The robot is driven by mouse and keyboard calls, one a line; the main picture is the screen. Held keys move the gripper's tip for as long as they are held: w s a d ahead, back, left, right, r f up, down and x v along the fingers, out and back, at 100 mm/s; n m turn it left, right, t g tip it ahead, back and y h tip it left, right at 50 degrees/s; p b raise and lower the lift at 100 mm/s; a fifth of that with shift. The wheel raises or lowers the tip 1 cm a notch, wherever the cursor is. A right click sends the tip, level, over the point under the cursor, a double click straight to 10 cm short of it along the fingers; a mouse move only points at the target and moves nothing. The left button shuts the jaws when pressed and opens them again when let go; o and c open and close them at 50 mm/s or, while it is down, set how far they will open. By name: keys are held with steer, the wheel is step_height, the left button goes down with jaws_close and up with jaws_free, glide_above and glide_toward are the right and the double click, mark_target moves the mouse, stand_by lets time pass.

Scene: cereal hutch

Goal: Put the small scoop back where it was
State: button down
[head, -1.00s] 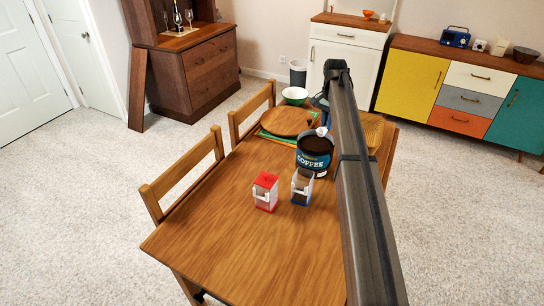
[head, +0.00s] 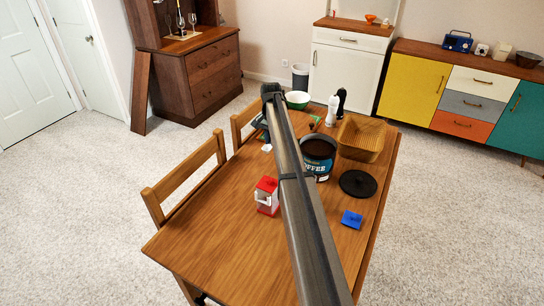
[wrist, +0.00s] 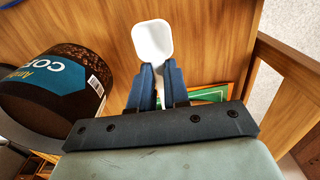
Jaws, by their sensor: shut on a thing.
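The small scoop is white with a square bowl (wrist: 152,42). In the wrist view, my gripper (wrist: 160,80) is shut on its handle, and the bowl sticks out beyond the fingertips over the table. In the head view, the scoop (head: 266,148) is a small white patch left of the coffee can, below my gripper (head: 266,136), whose fingers are hard to make out. The open coffee can (head: 318,156) stands upright, with dark coffee inside; it also shows at the left of the wrist view (wrist: 55,85), apart from the fingers.
A red-topped container (head: 267,195) stands left of my arm. A black disc (head: 358,184) and a blue square piece (head: 352,219) lie at right. The front table (head: 220,250) is clear.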

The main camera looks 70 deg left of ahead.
steer(key=shift+f, duration=3.75)
steer(key=shift+f, duration=0.1)
steer(key=c, duration=1.1)
jaws_free()
step_height(320, 180, up, 12)
steer(key=shift+r, duration=0.15)
